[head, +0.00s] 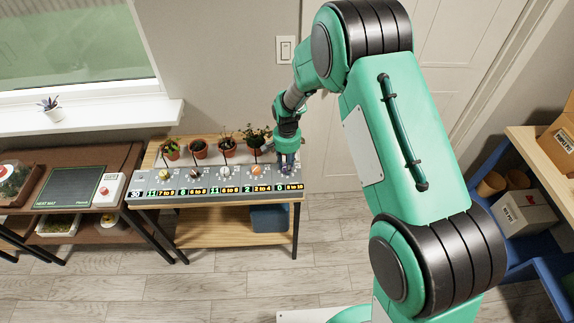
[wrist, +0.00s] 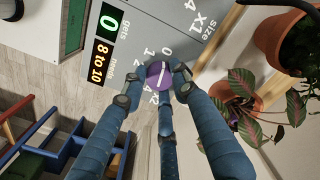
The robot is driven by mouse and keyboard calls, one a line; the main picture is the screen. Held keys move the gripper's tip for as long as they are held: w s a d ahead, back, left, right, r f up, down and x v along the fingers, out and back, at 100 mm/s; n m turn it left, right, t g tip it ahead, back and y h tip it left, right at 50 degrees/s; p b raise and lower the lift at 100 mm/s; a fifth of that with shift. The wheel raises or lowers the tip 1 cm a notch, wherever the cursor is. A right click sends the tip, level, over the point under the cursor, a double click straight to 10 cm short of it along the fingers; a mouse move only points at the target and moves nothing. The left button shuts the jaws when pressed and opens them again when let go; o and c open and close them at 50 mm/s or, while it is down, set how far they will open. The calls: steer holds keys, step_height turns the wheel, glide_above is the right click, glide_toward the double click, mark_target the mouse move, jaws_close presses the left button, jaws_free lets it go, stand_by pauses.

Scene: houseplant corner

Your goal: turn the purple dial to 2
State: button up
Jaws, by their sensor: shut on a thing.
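The purple dial (wrist: 158,72) sits on the grey panel (wrist: 190,40), with a white line across its top. Numbers 0, 1, 2 and 4 are printed around it. The white line runs roughly towards the 0, and the green display (wrist: 107,24) by the dial reads 0. My gripper (wrist: 157,82) is shut on the dial, its blue fingers around the knob. In the head view my gripper (head: 288,160) is at the right end of the panel (head: 222,178) and hides most of the dial.
Several potted plants (head: 198,147) stand behind the panel; one leafy plant (wrist: 245,118) is close to the fingers on the right. Other dials (head: 194,173) line the panel to the left. A table with a green mat (head: 70,187) stands further left. The floor (head: 230,282) in front is clear.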

steer(key=shift+n, duration=0.3)
steer(key=n+p, duration=0.2)
steer(key=n, duration=0.2)
steer(key=shift+r, duration=0.1)
steer(key=n+p, duration=0.1)
steer(key=n, duration=0.2)
steer(key=shift+n, duration=0.3)
steer(key=n, duration=0.3)
steer(key=shift+n+p, duration=0.3)
steer(key=shift+p, duration=0.1)
steer(key=shift+n+p, duration=0.35)
steer(key=shift+n, duration=1.65)
steer(key=o, duration=1.2)
steer(key=shift+c, duration=0.2)
